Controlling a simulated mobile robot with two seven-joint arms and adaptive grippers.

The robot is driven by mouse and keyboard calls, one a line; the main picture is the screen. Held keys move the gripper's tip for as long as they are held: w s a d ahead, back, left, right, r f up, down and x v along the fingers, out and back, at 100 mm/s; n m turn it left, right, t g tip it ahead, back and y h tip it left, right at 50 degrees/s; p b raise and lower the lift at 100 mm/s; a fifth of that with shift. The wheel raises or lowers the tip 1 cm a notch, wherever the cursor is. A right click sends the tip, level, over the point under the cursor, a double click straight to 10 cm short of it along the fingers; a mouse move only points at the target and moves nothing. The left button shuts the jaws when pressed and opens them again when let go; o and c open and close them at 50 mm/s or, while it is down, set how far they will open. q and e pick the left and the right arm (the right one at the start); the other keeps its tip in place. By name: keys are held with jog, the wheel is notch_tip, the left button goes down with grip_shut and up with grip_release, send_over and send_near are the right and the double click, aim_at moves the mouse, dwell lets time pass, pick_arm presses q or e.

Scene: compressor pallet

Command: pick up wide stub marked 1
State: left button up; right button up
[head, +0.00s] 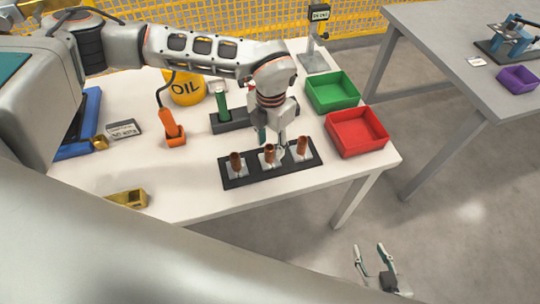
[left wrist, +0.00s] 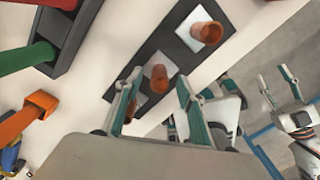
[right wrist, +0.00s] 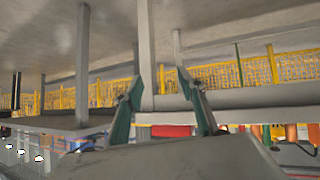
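Three copper stubs stand upright on white squares of a dark rack (head: 283,176): a left stub (head: 236,162), a middle stub (head: 269,154) and a right stub (head: 302,146). Their number marks are not legible, so I cannot tell which is marked 1. My left gripper (head: 278,146) points down at the middle stub. In the left wrist view its fingers (left wrist: 158,80) are open, with the middle stub (left wrist: 159,79) seen between the tips; whether they reach around it is unclear. My right gripper (head: 369,248) is open and empty, off the table's front side.
A green bin (head: 332,91) and a red bin (head: 357,132) sit at the table's right end. Behind the rack are a dark holder with a green handle (head: 222,105), an orange tool (head: 172,127) and a yellow oil can (head: 185,88). The front table area is mostly clear.

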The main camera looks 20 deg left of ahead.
aim_at(269, 152)
pick_arm(q)
jog(key=shift+s+a+f, duration=0.1)
jog(key=shift+s+f, duration=0.05)
jog(key=shift+f, duration=0.5)
jog(key=shift+s+f, duration=0.15)
jog(key=shift+f, duration=0.45)
jog(key=shift+w+f, duration=0.1)
jog(key=shift+f, duration=0.4)
grip_shut()
jog(key=shift+r, duration=0.15)
